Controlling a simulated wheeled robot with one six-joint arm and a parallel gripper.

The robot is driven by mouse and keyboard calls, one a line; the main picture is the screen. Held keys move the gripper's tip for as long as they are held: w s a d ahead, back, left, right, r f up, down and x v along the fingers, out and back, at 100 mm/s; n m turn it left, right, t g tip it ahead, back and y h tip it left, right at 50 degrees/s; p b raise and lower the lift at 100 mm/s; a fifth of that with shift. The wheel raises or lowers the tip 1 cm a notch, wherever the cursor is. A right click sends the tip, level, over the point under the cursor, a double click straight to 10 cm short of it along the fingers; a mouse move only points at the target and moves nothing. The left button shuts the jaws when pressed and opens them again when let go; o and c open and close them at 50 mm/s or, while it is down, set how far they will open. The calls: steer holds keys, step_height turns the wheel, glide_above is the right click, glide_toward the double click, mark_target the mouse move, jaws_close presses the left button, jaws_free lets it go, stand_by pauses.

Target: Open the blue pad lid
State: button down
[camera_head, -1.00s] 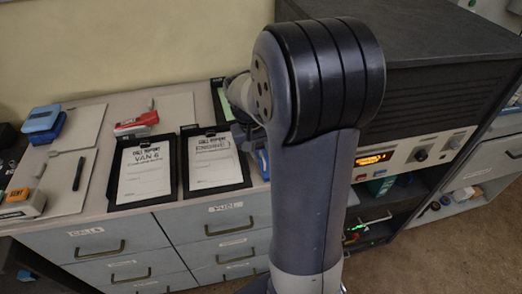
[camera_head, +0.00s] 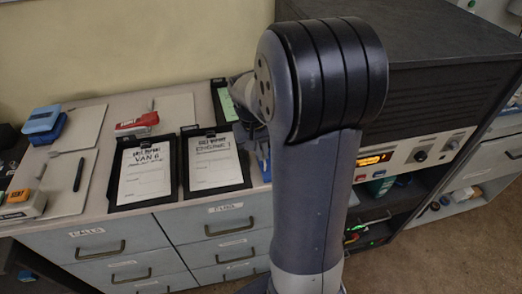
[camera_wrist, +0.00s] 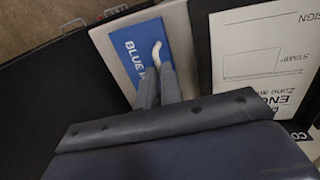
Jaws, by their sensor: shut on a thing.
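The blue pad lid (camera_wrist: 136,43) lies on a pale grey board in the wrist view, with "BLUE" lettering partly hidden by my fingers. A white curved handle (camera_wrist: 157,50) rises from it at my fingertips. My gripper (camera_wrist: 158,72) is shut on this handle. In the head view only a small strip of blue (camera_head: 264,163) shows beside my arm, at the right end of the counter. My arm hides the rest of the pad and my fingers there.
Clipboards marked VAN 6 (camera_head: 145,173) and ENGINE 1 (camera_head: 214,163) lie left of my arm. A dark console (camera_head: 420,110) stands at the right. A red stapler (camera_head: 137,124) and a blue hinged item (camera_head: 45,123) are farther left.

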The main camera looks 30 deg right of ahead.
steer(key=shift+s+d+r+t+y+p, duration=0.2)
steer(key=shift+d+r+t+y+p, duration=0.1)
steer(key=shift+d+r+y+p, duration=0.75)
steer(key=shift+s+d+r+t+y, duration=0.1)
steer(key=shift+s+d+t+y, duration=0.2)
steer(key=shift+y, duration=0.55)
steer(key=shift+d+r+t+y, duration=0.1)
steer(key=shift+d+y, duration=0.3)
steer(key=shift+y, duration=0.4)
steer(key=shift+p, duration=0.3)
steer(key=c, duration=1.6)
jaws_free()
steer(key=shift+r, duration=0.1)
